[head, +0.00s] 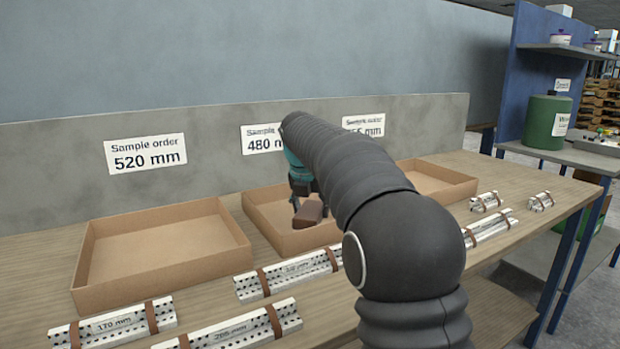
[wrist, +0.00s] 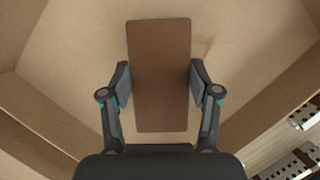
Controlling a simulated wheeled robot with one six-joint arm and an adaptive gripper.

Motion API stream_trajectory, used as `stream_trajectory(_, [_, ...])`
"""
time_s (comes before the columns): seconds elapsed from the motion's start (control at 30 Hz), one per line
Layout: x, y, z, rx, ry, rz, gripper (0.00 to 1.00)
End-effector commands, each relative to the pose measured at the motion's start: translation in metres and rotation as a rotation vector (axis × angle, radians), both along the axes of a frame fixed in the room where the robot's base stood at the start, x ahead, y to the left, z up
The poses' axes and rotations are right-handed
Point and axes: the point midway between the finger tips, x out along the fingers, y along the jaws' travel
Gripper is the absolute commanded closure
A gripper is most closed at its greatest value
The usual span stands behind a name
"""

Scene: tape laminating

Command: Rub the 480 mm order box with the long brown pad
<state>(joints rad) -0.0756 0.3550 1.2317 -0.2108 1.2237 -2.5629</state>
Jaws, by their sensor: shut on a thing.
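The long brown pad (wrist: 159,75) is held between the two fingers of my gripper (wrist: 160,85), which is shut on its sides. In the head view the pad (head: 308,213) hangs below my gripper (head: 304,192), over the 480 mm order box (head: 285,241). This box is an open, shallow cardboard box under the sign "480 mm" (head: 256,139), which my arm partly covers. In the wrist view the bare box floor (wrist: 80,50) lies beneath the pad. I cannot tell whether the pad touches the floor.
The open 520 mm box (head: 165,250) stands to the left and looks empty. Another open box (head: 437,180) stands to the right. Perforated metal strips with brown bands (head: 288,274) lie along the table's front. A grey back panel (head: 60,187) rises behind the boxes.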

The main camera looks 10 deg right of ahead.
Motion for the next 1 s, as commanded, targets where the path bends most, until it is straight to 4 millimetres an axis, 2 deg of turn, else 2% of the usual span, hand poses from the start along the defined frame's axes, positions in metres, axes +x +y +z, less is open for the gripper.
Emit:
stream_trajectory(0.1, [0.001, 0.000, 0.023, 0.001, -0.005, 0.000, 0.71])
stream_trajectory(0.6, [0.001, 0.003, 0.067, 0.001, -0.005, 0.003, 0.71])
stream_trajectory(0.8, [0.000, 0.002, 0.080, 0.000, -0.003, 0.004, 0.71])
stream_trajectory(1.0, [0.000, 0.002, 0.081, -0.001, -0.002, 0.004, 0.71])
